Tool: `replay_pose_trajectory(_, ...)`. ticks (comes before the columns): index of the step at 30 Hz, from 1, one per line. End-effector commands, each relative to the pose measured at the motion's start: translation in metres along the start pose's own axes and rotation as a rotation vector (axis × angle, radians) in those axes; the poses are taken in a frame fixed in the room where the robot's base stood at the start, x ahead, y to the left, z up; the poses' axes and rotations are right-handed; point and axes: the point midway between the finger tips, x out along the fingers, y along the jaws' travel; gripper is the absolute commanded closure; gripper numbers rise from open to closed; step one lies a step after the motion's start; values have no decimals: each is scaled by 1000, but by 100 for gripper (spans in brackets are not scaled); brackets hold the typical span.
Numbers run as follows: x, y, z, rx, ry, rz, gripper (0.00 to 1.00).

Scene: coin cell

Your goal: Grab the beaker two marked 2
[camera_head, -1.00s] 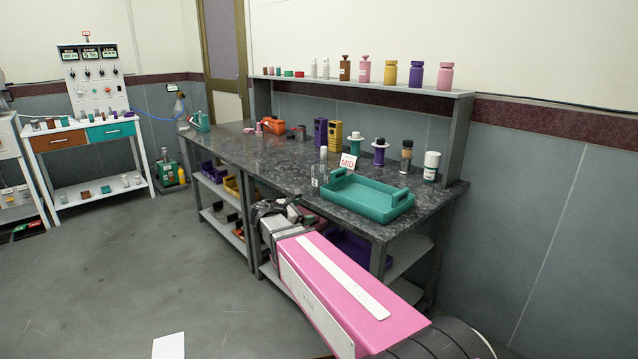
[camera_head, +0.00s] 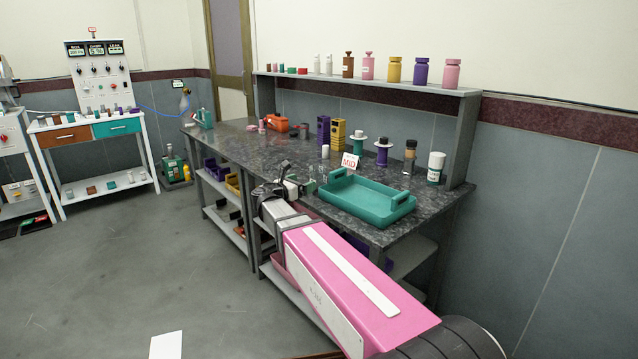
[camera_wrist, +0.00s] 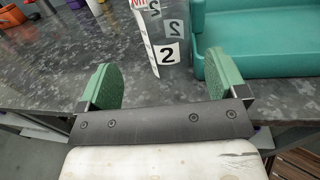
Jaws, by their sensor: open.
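The beaker marked 2 (camera_wrist: 177,32) is a clear vessel with a black 2 on a white label. It stands on the dark stone worktop at the top centre of the wrist view. My gripper (camera_wrist: 162,72) is open, with its two green pads apart on either side of the beaker's lower part in that picture. The beaker appears just beyond the pads, and I see no contact. Its top is cut off by the frame. In the head view my gripper (camera_head: 301,187) is over the worktop's front edge, by the teal tray's left end; the beaker there is small and partly hidden.
The teal tray (camera_head: 368,213) sits close to the right of the beaker. A red-lettered MID card (camera_head: 350,161) stands behind. Spools and jars line the worktop's back, under a shelf of bottles (camera_head: 393,70). The worktop left of the beaker (camera_wrist: 60,58) is mostly clear.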

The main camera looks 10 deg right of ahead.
Motion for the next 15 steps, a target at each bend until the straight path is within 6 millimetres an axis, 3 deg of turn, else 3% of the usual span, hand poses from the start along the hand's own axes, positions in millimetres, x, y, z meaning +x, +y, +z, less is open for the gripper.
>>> replay_pose_trajectory(3, 18, 0, 0, 1, 0, -2, 9)
replay_pose_trajectory(10, 31, -3, 1, 1, 0, -2, 9)
replay_pose_trajectory(15, 53, -8, 4, 2, 0, -3, 9)
